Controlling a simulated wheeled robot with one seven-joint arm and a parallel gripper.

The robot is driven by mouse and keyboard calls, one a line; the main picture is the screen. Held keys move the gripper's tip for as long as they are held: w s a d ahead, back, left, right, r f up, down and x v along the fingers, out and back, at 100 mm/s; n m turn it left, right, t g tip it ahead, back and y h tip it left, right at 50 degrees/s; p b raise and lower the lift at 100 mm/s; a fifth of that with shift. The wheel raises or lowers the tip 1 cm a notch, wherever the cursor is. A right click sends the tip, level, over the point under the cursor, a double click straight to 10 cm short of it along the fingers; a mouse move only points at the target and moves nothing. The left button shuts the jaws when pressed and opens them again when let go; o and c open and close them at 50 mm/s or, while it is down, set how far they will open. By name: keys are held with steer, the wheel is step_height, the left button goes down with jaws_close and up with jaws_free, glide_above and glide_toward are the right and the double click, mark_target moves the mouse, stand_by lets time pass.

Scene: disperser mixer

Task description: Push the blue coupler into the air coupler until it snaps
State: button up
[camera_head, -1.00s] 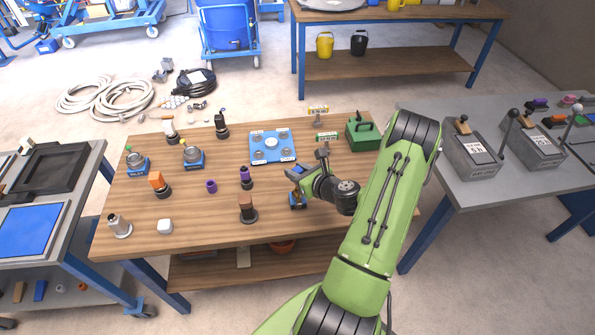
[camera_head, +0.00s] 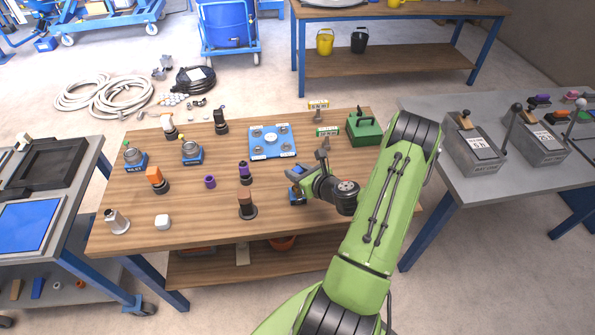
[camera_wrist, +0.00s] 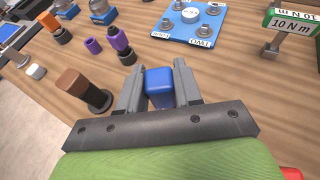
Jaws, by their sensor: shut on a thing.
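The blue coupler (camera_wrist: 160,87) shows as a blue block with rounded edges between the two grey fingers in the wrist view. My gripper (camera_wrist: 159,88) is shut on it over the right front part of the wooden table. In the head view my gripper (camera_head: 297,184) is seen from behind and above, with a little blue showing at the fingers. What lies under the blue coupler is hidden, so I cannot tell whether it touches the air coupler. I cannot single out the air coupler among the fittings.
A brown-topped fitting (camera_head: 247,205) stands left of my gripper, and a purple-topped one (camera_head: 245,173) is behind it. Bare wood (camera_head: 200,225) lies front left.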

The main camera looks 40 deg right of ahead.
steer(key=shift+f+b, duration=0.6)
steer(key=shift+f, duration=0.2)
steer(key=o, duration=1.2)
steer(key=p+v, duration=0.5)
steer(key=v, duration=1.1)
steer(key=shift+f, duration=0.1)
